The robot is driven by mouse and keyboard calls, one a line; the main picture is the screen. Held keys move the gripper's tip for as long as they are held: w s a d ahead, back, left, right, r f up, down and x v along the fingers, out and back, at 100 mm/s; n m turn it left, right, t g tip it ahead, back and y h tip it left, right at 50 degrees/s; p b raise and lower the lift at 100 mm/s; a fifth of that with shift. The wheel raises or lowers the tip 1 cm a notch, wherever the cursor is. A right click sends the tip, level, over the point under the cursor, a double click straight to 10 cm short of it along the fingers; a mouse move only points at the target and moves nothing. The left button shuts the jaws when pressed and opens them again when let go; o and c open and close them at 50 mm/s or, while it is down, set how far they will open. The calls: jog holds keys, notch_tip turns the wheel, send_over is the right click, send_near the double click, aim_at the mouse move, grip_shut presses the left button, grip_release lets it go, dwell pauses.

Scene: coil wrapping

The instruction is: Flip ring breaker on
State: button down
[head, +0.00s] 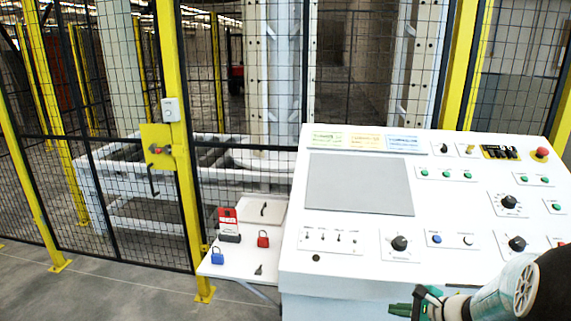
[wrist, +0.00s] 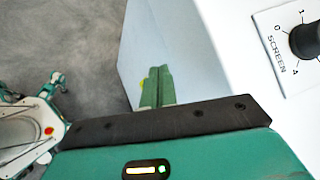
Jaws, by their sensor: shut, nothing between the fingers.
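A white control console (head: 290,262) stands at the right in the head view. The labels and the lever positions are too small to read, so I cannot tell which switch is the ring breaker. My gripper (head: 400,309) is low at the console's front edge, well apart from the breakers. In the wrist view my gripper's green fingers (wrist: 157,84) are shut and empty, beside the console's side. The breakers are out of the wrist view.
A red emergency button (head: 541,153), black knobs (head: 399,243) and green buttons share the console top. A side shelf (head: 235,265) holds blue and red padlocks. A yellow-posted mesh fence (head: 175,120) stands behind. A SCREEN knob (wrist: 306,41) is near in the wrist view.

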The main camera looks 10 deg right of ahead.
jog(key=s+a+r+n+g, duration=0.2)
jog(key=s+a+r+n, duration=0.2)
jog(key=a+n, duration=0.3)
jog(key=s+a+r+n+g, duration=0.2)
jog(key=s+a+r+n, duration=0.15)
jog(key=a, duration=0.55)
jog(key=s+a+r+n+h, duration=0.3)
jog(key=s+r+n+h, duration=0.2)
jog(key=s+r+n, duration=0.2)
jog(key=s+n, duration=0.2)
jog(key=n, duration=0.2)
jog(key=shift+s+a+r+t, duration=0.25)
jog(key=shift+s+t, duration=0.05)
jog(key=shift+s, duration=0.1)
jog(key=shift+s, duration=0.1)
